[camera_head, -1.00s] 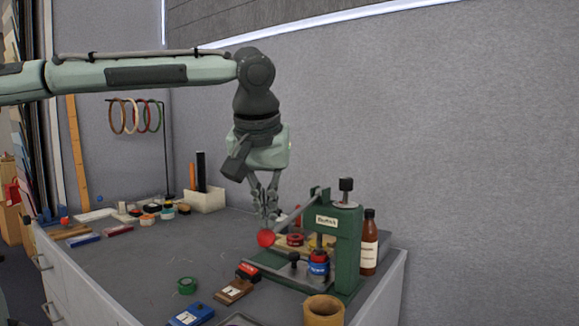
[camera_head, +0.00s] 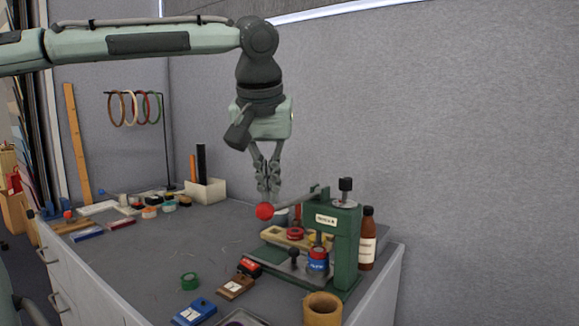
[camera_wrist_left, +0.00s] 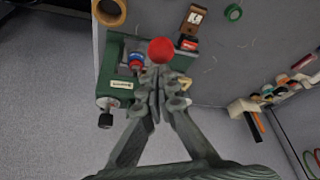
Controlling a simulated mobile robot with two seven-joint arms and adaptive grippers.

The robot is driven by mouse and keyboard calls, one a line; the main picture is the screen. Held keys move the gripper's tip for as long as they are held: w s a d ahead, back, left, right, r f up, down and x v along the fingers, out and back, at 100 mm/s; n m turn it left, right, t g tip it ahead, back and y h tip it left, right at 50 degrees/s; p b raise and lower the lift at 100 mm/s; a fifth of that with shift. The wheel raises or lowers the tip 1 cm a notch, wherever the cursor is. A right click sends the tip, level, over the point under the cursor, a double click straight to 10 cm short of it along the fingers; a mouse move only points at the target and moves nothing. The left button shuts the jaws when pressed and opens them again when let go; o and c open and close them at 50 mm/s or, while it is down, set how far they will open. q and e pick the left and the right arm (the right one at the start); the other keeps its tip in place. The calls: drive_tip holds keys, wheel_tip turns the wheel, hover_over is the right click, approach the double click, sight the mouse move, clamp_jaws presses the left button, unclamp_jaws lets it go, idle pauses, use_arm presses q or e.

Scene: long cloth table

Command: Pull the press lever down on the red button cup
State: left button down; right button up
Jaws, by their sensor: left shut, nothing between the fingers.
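The green press (camera_head: 345,245) stands near the table's right end. Its grey lever (camera_head: 292,202) runs left from the press top, sloping slightly down to a red ball knob (camera_head: 264,211). The knob also shows in the wrist view (camera_wrist_left: 161,50). Below the press head is a blue cup with a red top (camera_head: 317,262); another red cup (camera_head: 295,234) sits on a tan holder behind it. My left gripper (camera_head: 268,197) is shut and empty, pointing down just above and behind the knob. Whether it touches the lever I cannot tell. My right gripper is out of view.
A brown bottle (camera_head: 367,240) stands right of the press, and a tan ring-shaped pot (camera_head: 323,308) in front. A green tape roll (camera_head: 189,281), a brown block (camera_head: 236,287) and a blue block (camera_head: 194,312) lie nearby. The table's middle left is clear.

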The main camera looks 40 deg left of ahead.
use_arm(q)
wheel_tip(320, 180, up, 10)
drive_tip(key=w, duration=0.1)
drive_tip(key=shift+f, duration=0.15)
idle(0.8)
drive_tip(key=shift+w, duration=0.1)
idle(0.3)
